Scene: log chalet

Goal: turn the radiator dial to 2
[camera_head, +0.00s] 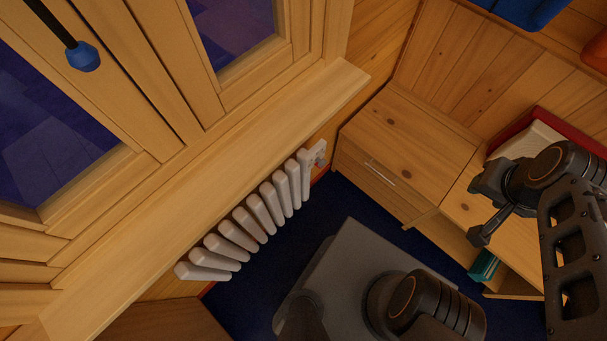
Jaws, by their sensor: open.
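The white ribbed radiator (247,218) is on the log wall under the window sill, running from lower left to upper right in the tilted head view. A small pale fitting (320,153) at its upper right end looks like the dial. Its numbers and setting are too small to read. My gripper (481,211) is at the right of the view, over the low wooden furniture. It is open with nothing seen between its fingers, and well apart from the radiator and the fitting.
The wide wooden sill (215,185) overhangs the radiator. A wooden cabinet (410,140) with a drawer stands in the corner, close to the fitting. Dark blue floor (345,200) lies between radiator and cabinet. A black rod with a blue knob (83,57) hangs before the window.

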